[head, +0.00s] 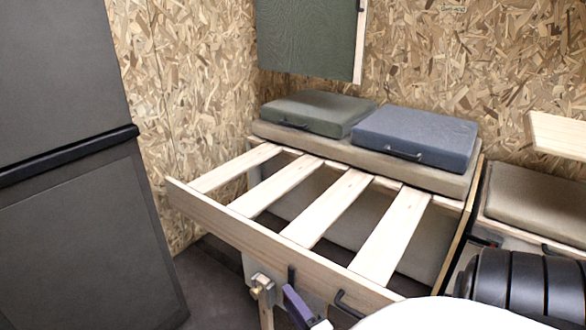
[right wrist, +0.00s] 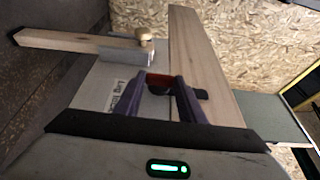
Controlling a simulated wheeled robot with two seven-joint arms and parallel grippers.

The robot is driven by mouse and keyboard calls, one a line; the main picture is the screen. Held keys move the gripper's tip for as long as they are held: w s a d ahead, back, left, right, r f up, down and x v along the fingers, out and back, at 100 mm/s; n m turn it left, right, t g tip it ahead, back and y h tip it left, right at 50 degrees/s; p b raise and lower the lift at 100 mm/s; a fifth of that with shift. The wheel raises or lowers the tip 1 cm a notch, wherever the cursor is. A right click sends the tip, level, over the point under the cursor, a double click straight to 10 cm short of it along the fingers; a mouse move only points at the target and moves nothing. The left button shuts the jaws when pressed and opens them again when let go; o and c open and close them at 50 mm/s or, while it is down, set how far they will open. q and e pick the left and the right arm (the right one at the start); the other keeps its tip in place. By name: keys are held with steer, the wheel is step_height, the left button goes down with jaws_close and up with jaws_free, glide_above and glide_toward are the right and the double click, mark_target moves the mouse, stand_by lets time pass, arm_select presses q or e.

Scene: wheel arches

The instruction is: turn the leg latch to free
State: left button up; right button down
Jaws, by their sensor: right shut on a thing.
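The leg latch is a small dark lever; its black end (head: 291,274) stands upright against the front rail of the slatted bed frame in the head view. My right gripper (head: 297,308), with purple fingers, is shut on it from below. In the right wrist view the gripper (right wrist: 168,88) closes around the latch, and its black end (right wrist: 201,94) sticks out past one finger. The fingers hide most of the latch. Beside it is the wooden leg (right wrist: 80,42) with a brass knob (right wrist: 145,36); the knob also shows in the head view (head: 257,288). My left gripper is not in view.
The front rail (head: 235,222) carries several pale slats. A black handle (head: 346,304) sits on the rail right of my gripper. A green cushion (head: 318,112) and a blue cushion (head: 415,135) lie at the back. A dark cabinet (head: 80,230) stands left, with floor between.

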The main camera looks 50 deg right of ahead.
steer(key=shift+w+a, duration=0.15)
steer(key=shift+a, duration=0.05)
steer(key=c, duration=1.2)
jaws_free()
steer(key=shift+o, duration=0.2)
steer(key=shift+d, duration=0.1)
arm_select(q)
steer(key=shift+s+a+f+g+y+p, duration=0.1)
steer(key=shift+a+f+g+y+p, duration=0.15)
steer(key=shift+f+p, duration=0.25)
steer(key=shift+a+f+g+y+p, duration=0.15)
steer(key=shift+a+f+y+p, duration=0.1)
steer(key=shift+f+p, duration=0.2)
arm_select(e)
steer(key=v, duration=0.7)
steer(key=shift+s, duration=0.35)
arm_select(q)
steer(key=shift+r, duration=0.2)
